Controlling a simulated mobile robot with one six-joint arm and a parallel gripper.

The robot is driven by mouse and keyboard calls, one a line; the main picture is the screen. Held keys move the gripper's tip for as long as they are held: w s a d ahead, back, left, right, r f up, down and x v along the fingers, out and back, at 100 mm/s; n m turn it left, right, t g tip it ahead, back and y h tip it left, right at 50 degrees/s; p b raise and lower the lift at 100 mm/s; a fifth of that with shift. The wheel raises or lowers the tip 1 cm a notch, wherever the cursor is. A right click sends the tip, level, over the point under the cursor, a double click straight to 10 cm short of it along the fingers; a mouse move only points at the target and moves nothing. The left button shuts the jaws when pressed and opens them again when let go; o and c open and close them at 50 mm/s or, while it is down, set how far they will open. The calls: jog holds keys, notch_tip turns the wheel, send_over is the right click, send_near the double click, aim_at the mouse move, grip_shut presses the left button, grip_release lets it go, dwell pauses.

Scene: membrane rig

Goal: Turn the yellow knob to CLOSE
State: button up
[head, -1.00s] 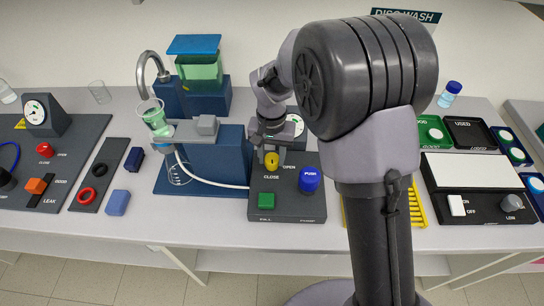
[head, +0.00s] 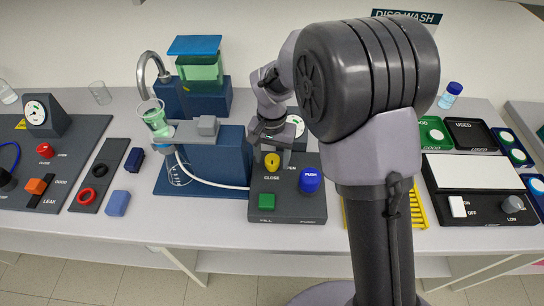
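The yellow knob (head: 272,162) stands on the dark control panel (head: 298,212), just above the CLOSE label. My gripper (head: 272,150) is directly over the knob, pointing down, with its fingers at or just behind the knob's top. The fingers are small and partly hidden, so I cannot tell whether they grip the knob. The knob's exact pointing direction is not clear.
A gauge (head: 295,128) stands behind my gripper. The blue rig (head: 220,165) with a white tube is close on the left. My arm blocks the view to the right.

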aim_at(272, 160)
notch_tip(272, 160, up, 18)
jog(key=p, duration=0.5)
jog(key=shift+f, duration=0.25)
jog(key=s+d+r+t+y+b, duration=0.25)
jog(key=s+d+b, duration=0.5)
jog(key=s, duration=0.65)
jog(key=s+d+f+m+t+b, duration=0.1)
jog(key=s+d+f+t+b, duration=0.1)
jog(key=s, duration=0.7)
notch_tip(272, 160, down, 3)
jog(key=shift+d+r+t, duration=0.15)
jog(key=shift+d+t, duration=0.35)
jog(key=shift+t, duration=0.15)
jog(key=shift+h, duration=0.25)
